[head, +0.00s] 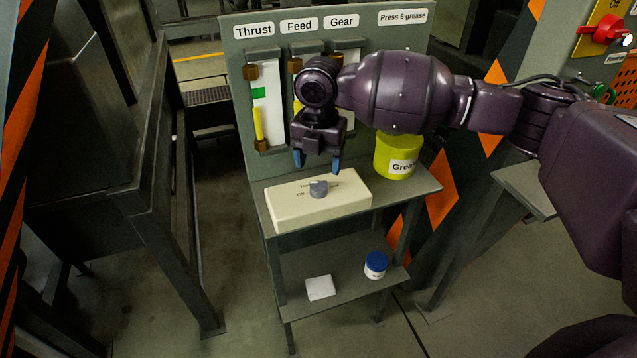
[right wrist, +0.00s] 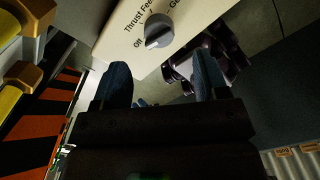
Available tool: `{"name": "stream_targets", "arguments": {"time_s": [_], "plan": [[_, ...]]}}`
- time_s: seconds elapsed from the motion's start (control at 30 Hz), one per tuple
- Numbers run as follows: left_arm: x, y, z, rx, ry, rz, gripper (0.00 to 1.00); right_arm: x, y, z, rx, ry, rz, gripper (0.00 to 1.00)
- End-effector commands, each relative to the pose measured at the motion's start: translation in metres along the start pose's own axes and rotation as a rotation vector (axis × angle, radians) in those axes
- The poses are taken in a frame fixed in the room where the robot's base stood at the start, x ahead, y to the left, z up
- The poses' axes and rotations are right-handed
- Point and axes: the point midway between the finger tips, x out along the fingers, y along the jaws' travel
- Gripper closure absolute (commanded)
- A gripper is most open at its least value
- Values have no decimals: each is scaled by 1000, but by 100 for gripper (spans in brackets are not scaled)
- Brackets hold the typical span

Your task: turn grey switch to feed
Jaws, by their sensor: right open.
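The grey switch (head: 319,188) is a round knob on top of a cream box (head: 345,200), which stands on the upper shelf of a grey stand. In the right wrist view the knob (right wrist: 158,30) shows with the labels Off, Thrust, Feed and part of Gear around it. A pale mark on the knob seems to face the Off side. My right gripper (head: 317,162) is open, with blue fingertips pointing down, above the knob and apart from it. In the right wrist view, the fingers (right wrist: 163,70) have nothing between them. My left gripper is not in view.
A yellow grease tub (head: 393,160) stands on the upper shelf, right of the box. Behind are gauges under the labels Thrust, Feed and Gear (head: 341,21). A small blue-lidded jar (head: 376,264) and a white sheet (head: 320,287) are on the lower shelf.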

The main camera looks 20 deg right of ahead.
Motion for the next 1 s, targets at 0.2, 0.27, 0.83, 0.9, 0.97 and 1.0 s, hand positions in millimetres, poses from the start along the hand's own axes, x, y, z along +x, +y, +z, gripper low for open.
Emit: {"name": "stream_targets", "arguments": {"time_s": [0.2, 0.27, 0.83, 0.9, 0.97, 1.0], "plan": [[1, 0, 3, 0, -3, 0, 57, 38, 0, 0, 1, 2, 0, 33], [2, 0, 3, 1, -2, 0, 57, 45, 0, 0, 1, 2, 0, 33], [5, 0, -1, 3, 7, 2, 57, 64, 0, 0, 2, 0, 1, 34], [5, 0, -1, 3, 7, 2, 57, 64, 0, 0, 2, 0, 1, 45], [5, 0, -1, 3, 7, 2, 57, 64, 0, 0, 2, 0, 1, 54], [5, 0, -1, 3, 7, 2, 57, 64, 0, 0, 1, 0, 1, 60]]}}
